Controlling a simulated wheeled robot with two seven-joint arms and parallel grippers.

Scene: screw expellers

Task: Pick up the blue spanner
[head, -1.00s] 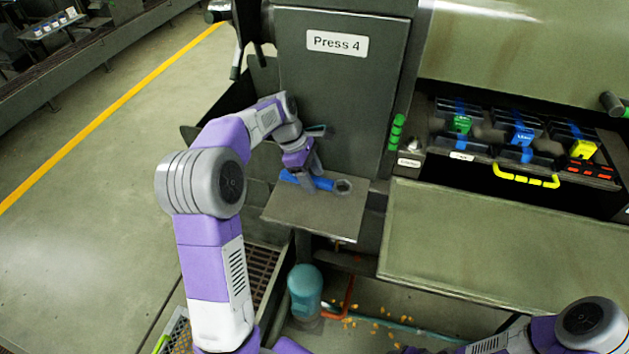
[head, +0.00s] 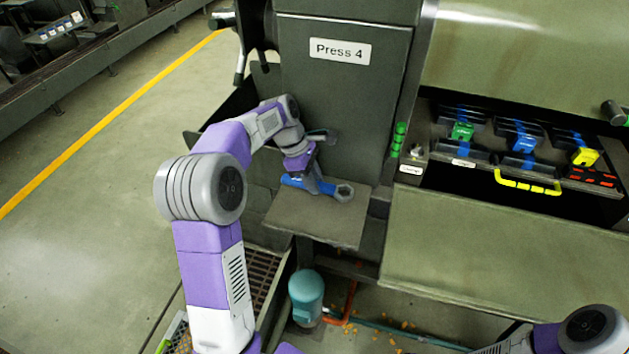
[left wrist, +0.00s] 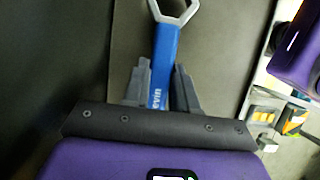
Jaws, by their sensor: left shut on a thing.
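The blue spanner (head: 325,187) has a blue handle and a grey ring head. It is at the small metal shelf (head: 315,220) on the front of the press marked "Press 4". My left gripper (head: 312,186) is shut on its blue handle. In the left wrist view the spanner (left wrist: 164,55) runs up between the two dark fingers of my left gripper (left wrist: 158,88), its ring head at the top edge. I cannot tell for sure whether the spanner touches the shelf. My right gripper is not in view; only part of my right arm shows at the lower right.
The press body (head: 345,110) rises right behind the shelf. A teal canister (head: 306,295) stands below the shelf, near orange bits on the floor.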

